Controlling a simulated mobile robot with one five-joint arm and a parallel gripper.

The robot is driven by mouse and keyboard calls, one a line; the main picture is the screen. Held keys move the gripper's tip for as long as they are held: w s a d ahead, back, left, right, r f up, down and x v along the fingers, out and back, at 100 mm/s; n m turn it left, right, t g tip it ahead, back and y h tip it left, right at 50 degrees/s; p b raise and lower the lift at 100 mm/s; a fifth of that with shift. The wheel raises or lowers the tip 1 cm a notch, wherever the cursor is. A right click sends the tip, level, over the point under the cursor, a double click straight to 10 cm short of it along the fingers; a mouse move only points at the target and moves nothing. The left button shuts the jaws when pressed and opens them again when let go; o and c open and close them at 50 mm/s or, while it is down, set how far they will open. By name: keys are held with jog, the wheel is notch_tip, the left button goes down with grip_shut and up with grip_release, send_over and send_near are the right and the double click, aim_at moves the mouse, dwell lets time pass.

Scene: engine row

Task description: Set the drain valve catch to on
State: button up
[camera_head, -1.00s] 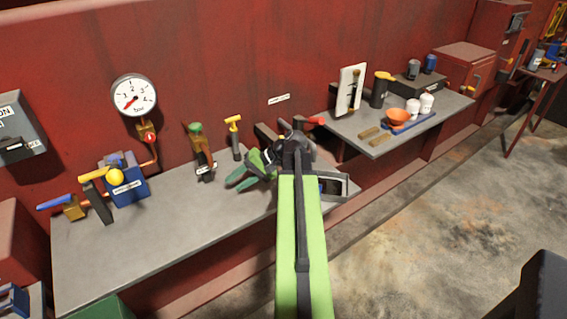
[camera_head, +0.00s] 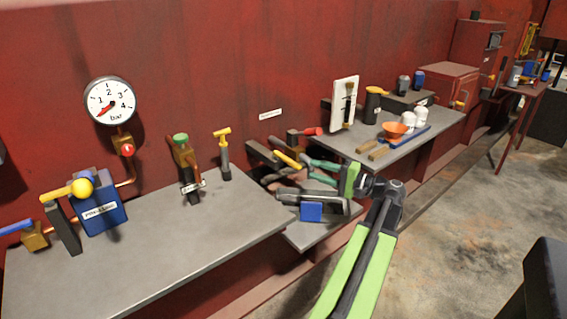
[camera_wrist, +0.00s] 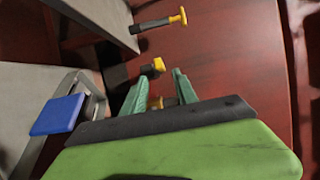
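No label that I can read names the drain valve catch. A lever with a yellow end (camera_head: 288,160) sticks out at the right end of the near bench, close to my fingertips. In the wrist view a dark lever with a yellow tip (camera_wrist: 152,69) lies just beyond my fingers, apart from them. A small brass part (camera_wrist: 155,103) shows between the fingers. My gripper (camera_head: 312,170) has green fingers spread apart with nothing held; it also shows in the wrist view (camera_wrist: 155,85). A red-handled valve (camera_head: 310,132) is on the wall behind it.
The near bench (camera_head: 160,250) holds a yellow T-handle tool (camera_head: 223,150), a green-topped valve (camera_head: 186,165) and a blue box (camera_head: 100,205). A second bench (camera_head: 440,118) at right holds an orange bowl (camera_head: 395,130).

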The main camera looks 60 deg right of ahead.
aim_at(285, 161)
jog(key=w, duration=1.3)
jog(key=shift+a, duration=0.4)
jog(key=shift+s, duration=0.1)
grip_shut()
dwell(0.4)
